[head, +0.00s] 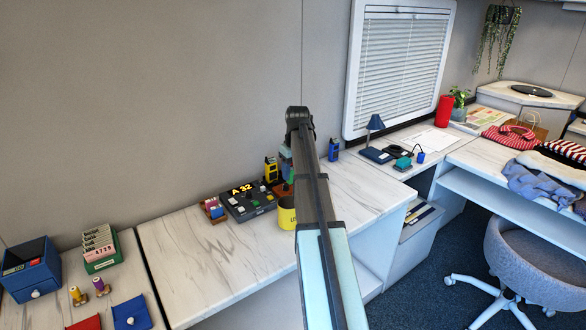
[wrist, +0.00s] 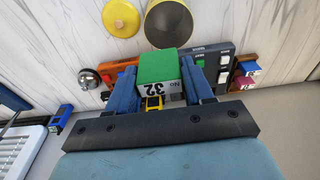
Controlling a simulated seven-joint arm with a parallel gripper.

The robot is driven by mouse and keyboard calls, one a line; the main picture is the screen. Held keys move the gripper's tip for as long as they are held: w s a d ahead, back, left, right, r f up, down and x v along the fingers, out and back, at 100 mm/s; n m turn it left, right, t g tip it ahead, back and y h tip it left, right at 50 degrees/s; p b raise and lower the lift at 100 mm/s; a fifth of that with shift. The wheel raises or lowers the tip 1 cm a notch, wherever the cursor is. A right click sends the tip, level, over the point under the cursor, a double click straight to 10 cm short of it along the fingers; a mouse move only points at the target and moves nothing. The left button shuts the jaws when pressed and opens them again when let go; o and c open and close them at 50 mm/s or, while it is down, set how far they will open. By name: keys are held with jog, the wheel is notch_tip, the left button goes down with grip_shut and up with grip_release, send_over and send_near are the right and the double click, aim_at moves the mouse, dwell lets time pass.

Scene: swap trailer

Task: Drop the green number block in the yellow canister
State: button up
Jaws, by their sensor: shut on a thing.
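The green number block (wrist: 158,66) has a white face marked "No 32". My gripper (wrist: 160,72) is shut on it, with a blue finger on either side. The yellow canister (wrist: 149,30) stands open with a dark inside, at the top of the wrist view, just beyond the block in the picture. Its yellow lid (wrist: 121,17) lies beside it on the counter. In the head view the canister (head: 287,218) is partly hidden behind my arm, which also hides most of the gripper and the block.
A dark console (head: 248,200) showing "A 32" stands left of the canister. A small rack (head: 214,210) of coloured blocks is left of it. In the wrist view a silver bell (wrist: 89,79) sits left of the gripper. The counter's left part (head: 190,245) is clear.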

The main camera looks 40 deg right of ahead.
jog(key=shift+f, duration=2.5)
jog(key=o, duration=1.1)
notch_tip(320, 180, up, 14)
jog(key=s, duration=0.1)
jog(key=shift+s+f, duration=0.15)
jog(key=shift+s, duration=0.15)
jog(key=shift+d, duration=0.1)
